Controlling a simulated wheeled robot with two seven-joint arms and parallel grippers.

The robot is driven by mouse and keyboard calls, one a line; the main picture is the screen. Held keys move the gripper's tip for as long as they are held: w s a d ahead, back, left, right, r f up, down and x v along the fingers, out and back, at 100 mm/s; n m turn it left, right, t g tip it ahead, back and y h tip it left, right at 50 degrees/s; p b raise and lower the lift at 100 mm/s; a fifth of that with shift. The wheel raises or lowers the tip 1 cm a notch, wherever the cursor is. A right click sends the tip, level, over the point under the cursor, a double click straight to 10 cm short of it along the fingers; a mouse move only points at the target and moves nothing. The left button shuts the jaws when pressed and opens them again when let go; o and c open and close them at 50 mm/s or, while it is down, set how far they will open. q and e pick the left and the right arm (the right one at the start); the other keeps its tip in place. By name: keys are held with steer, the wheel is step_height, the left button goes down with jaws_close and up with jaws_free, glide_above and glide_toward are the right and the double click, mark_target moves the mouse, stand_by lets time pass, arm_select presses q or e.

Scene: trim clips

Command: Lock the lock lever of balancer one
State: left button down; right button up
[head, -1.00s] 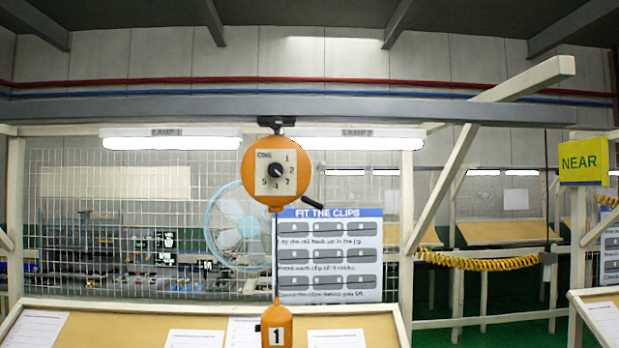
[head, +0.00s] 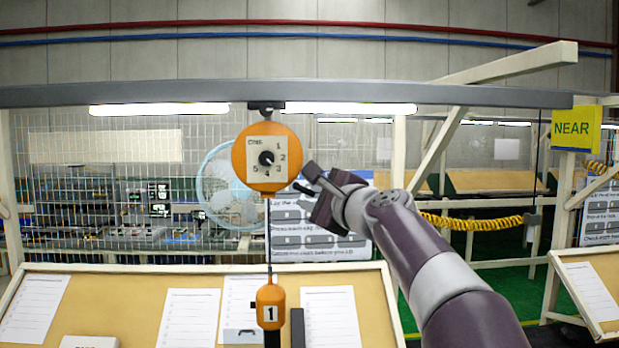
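Balancer one is an orange round body (head: 250,172) with a pale dial face and black knob, hanging from the grey beam. Its cable runs down to an orange block marked 1 (head: 270,306). The black lock lever (head: 302,188) sticks out from the body's lower right, pointing right and slightly down. My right gripper (head: 314,188) is at the lever's outer end. Its dark fingers look apart, one above and one below the lever. Whether they touch it I cannot tell. My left gripper is out of view.
A grey beam (head: 420,94) crosses above the balancer, with lit lamps under it. An instruction board (head: 320,244) hangs behind my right gripper. A tilted tan board with papers (head: 190,317) lies below. A yellow NEAR sign (head: 575,129) is at the right.

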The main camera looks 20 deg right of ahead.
steer(key=shift+w+a, duration=0.15)
steer(key=shift+w, duration=0.8)
steer(key=shift+s, duration=0.1)
jaws_close()
steer(key=r+n+p, duration=0.1)
steer(key=p, duration=0.2)
steer(key=shift+g, duration=0.3)
steer(key=shift+n+p, duration=0.3)
steer(key=shift+n, duration=0.2)
steer(key=shift+f, duration=0.25)
jaws_free()
